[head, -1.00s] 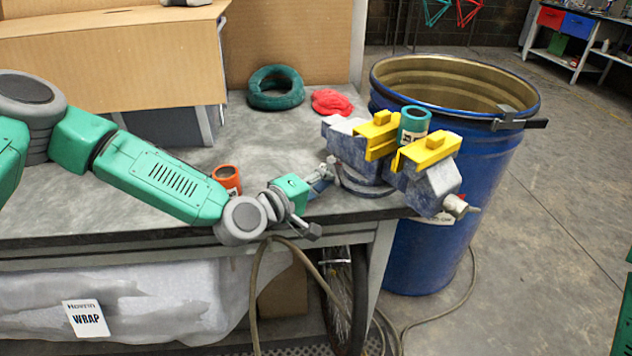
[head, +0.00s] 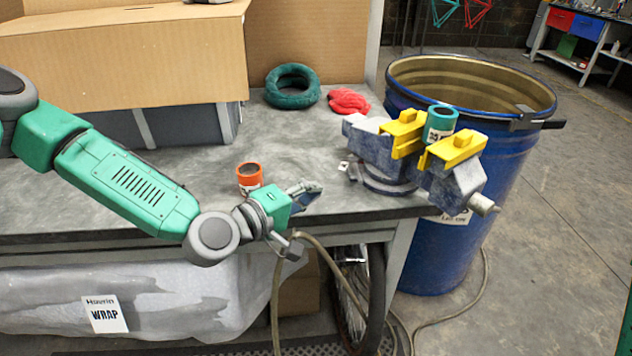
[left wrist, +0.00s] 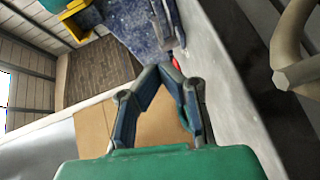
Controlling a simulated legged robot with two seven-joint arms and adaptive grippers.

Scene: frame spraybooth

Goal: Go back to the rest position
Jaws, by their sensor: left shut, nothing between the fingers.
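My left gripper (head: 314,188) is shut and empty, low over the front edge of the grey workbench (head: 215,190). Its fingertips point right, toward the blue vise (head: 380,150), with a gap between them. In the left wrist view the dark fingers (left wrist: 163,70) come together at their tips, with nothing held. The vise has yellow jaw covers (head: 452,150), and a teal tape roll (head: 440,122) sits upright between them. An orange tape roll (head: 249,177) stands on the bench just behind my left gripper. My right gripper is not in view.
A blue drum (head: 500,150) stands past the bench's right end. A cardboard box (head: 130,60) is at the back left. A green coil (head: 292,87) and a red cloth (head: 348,101) lie at the back. A hose (head: 278,300) hangs at the front edge below my gripper.

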